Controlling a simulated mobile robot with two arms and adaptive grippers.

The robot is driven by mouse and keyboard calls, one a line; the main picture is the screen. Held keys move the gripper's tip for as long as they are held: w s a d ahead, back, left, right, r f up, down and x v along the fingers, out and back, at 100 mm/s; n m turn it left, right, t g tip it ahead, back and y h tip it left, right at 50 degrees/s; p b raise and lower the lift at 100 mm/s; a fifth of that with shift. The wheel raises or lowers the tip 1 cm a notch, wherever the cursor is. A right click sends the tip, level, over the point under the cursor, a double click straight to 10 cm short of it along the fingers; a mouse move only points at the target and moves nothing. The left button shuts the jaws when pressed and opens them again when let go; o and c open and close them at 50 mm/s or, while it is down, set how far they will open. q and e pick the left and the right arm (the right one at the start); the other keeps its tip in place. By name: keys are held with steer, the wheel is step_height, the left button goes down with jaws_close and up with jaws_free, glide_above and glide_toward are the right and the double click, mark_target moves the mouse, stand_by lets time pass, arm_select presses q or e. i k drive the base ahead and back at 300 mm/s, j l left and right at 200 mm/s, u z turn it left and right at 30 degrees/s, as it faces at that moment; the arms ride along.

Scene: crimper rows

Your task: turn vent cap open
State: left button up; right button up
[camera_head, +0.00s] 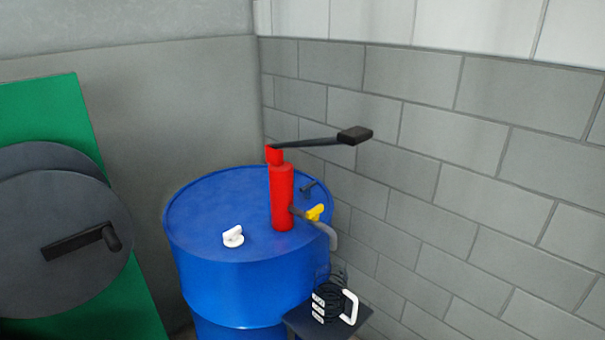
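A small white cap (233,236), which looks like the vent cap, sits on the top of a blue drum (216,283), near its front edge. It has a raised ridge across its top. I cannot tell from its angle whether it is open or closed. Neither of my grippers is in view, and nothing touches the cap.
A red hand pump (282,196) stands on the drum right of the cap. Its black lever (316,141) reaches right, and a yellow valve handle (314,212) sits on its spout. A black cup (327,302) stands on a dark stand (301,322). A green panel (38,103) with dark discs is left.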

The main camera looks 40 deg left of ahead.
mark_target(233, 233)
steer(key=u, duration=1.6)
